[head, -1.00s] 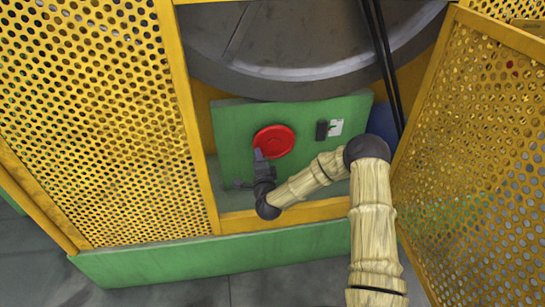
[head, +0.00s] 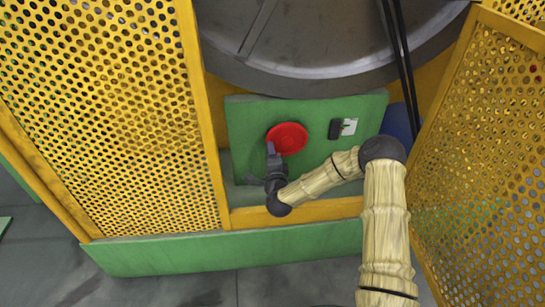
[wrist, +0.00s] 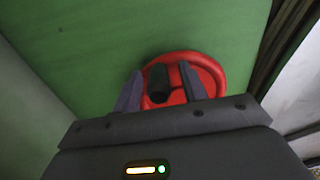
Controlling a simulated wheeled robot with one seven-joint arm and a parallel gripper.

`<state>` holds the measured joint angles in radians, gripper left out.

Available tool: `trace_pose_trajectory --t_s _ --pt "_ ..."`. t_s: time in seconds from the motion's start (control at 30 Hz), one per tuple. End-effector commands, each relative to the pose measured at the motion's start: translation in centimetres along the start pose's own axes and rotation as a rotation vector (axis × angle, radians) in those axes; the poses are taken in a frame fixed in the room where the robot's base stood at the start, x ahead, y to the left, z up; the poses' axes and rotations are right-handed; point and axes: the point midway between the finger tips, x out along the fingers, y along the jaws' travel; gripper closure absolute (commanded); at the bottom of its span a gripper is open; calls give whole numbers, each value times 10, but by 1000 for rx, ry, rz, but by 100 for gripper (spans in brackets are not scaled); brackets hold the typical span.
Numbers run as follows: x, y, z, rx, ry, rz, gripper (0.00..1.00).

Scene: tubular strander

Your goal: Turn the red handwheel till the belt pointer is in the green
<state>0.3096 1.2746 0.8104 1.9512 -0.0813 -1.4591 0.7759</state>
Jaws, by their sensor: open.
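The red handwheel (head: 289,137) is mounted on a green panel (head: 250,118) inside the machine's opening. In the wrist view the handwheel (wrist: 208,72) carries a dark knob (wrist: 158,82) near its rim. My gripper (head: 270,150) is at the wheel's lower left edge. In the wrist view my gripper (wrist: 160,86) is open, with one finger on each side of the knob; I cannot tell if either touches it. A small dark box with a white scale plate (head: 349,126) sits right of the wheel. The pointer and green zone are too small to make out.
Yellow perforated guards stand on the left (head: 110,110) and right (head: 480,150) of the opening. A large grey drum (head: 330,45) is above, with black belts (head: 398,60) at its right. A green base beam (head: 220,252) runs below.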

Motion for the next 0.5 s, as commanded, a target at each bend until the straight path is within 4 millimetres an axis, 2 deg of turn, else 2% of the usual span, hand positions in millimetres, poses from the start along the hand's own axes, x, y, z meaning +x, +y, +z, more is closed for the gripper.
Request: trace_pose_trajectory --t_s 0.17,0.27,0.5 --pt "-9 0 0 0 -1 2 57" --pt "-22 -1 0 0 -2 4 57" --pt "-68 -1 0 0 -3 5 57"
